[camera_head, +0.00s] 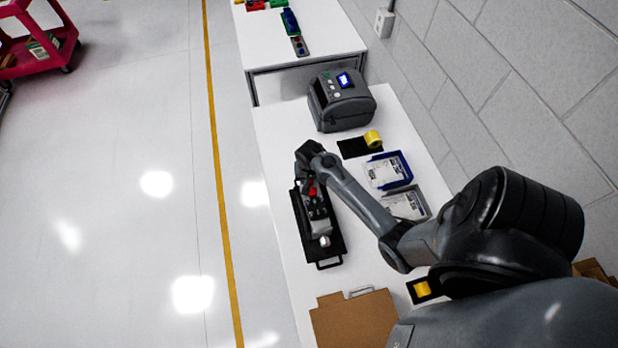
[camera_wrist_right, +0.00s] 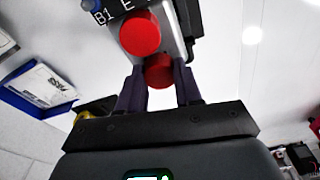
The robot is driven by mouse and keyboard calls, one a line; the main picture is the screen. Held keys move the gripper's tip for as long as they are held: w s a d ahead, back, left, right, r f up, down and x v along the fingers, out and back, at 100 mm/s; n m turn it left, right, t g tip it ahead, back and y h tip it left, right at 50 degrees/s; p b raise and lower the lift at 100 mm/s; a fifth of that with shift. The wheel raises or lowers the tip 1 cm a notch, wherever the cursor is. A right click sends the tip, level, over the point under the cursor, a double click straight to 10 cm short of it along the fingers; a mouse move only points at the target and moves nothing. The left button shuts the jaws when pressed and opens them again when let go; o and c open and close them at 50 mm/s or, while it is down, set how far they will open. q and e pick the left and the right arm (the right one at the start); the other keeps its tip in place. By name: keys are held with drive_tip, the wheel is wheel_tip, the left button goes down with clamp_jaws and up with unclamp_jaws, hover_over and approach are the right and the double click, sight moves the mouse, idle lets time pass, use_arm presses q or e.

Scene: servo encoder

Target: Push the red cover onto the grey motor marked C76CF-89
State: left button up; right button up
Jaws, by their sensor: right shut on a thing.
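My right gripper (camera_head: 309,180) is over the far half of a black tray (camera_head: 334,243) on the white table. In the right wrist view, its fingers (camera_wrist_right: 158,88) are shut on a red cover (camera_wrist_right: 158,71). A second red round part (camera_wrist_right: 140,34) is just beyond it, on the end of a grey body (camera_wrist_right: 172,28). I cannot tell whether the held cover touches that body. A label reading "B1 E" shows at the top edge; no C76CF-89 mark is readable. In the head view, red (camera_head: 312,188) shows beside the fingers, and a grey part (camera_head: 321,227) lies nearer in the tray. My left gripper is out of view.
A label printer (camera_head: 341,100) stands behind the tray. A yellow roll (camera_head: 373,138), a blue bin (camera_head: 401,164) and a grey bin (camera_head: 417,197) are on the right. A cardboard piece (camera_head: 353,318) lies in front. The wall borders the table's right side.

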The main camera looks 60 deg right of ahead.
drive_tip(key=shift+f, duration=0.15)
drive_tip(key=o, duration=1.1)
drive_tip(key=shift+c, duration=0.2)
